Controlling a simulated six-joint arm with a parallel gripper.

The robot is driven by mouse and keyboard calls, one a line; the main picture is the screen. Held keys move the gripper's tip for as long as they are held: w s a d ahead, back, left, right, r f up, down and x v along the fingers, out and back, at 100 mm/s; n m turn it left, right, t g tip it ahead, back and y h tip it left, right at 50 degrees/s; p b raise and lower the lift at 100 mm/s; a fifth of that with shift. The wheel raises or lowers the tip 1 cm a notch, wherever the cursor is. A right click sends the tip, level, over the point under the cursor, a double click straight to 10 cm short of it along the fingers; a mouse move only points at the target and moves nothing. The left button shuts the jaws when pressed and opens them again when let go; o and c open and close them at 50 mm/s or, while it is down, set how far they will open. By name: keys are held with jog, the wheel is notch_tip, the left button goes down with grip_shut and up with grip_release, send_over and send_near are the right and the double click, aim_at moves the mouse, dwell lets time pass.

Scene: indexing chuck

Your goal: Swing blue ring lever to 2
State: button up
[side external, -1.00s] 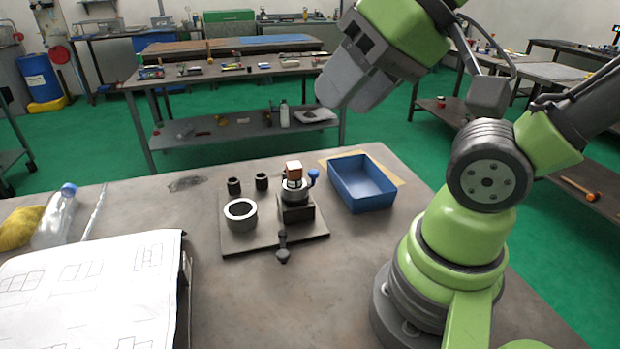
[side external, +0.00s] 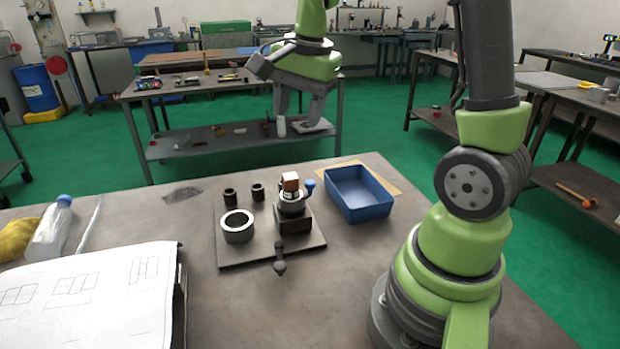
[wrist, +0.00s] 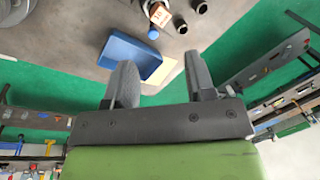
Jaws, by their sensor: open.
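The chuck (side external: 292,206) is a grey ring on a dark block, with a copper-brown cube (side external: 290,181) standing in it. The blue-knobbed lever (side external: 309,186) sticks out from the ring's right side, toward the blue bin; in the wrist view the blue knob (wrist: 153,34) shows beside the cube (wrist: 160,15). I cannot read which numbered position it stands at. My gripper (side external: 298,112) is open and empty, high up and behind the chuck, fingers pointing down. In the wrist view its two fingers (wrist: 160,62) are apart, with the lever beyond them.
A blue bin (side external: 359,207) stands right of the chuck. The base plate (side external: 245,258) also carries a loose grey ring (side external: 237,238), two dark cylinders (side external: 243,193) and a dark handle (side external: 280,262) at its front. Papers (side external: 90,295) and a bottle (side external: 50,232) lie left.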

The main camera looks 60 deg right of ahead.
aim_at(310, 182)
jog(key=d+f+m, duration=0.1)
jog(key=d+f, duration=0.1)
jog(key=f, duration=0.4)
jog(key=w+d+f+m+g, duration=0.1)
jog(key=d+f+m, duration=0.1)
jog(key=f, duration=0.4)
jog(key=d+f+m+g, duration=0.1)
jog(key=d+f+m, duration=0.1)
jog(key=f, duration=0.4)
jog(key=shift+w+d, duration=0.25)
jog(key=shift+d, duration=0.15)
jog(key=shift+r, duration=0.1)
jog(key=shift+c, duration=0.2)
jog(key=c, duration=0.9)
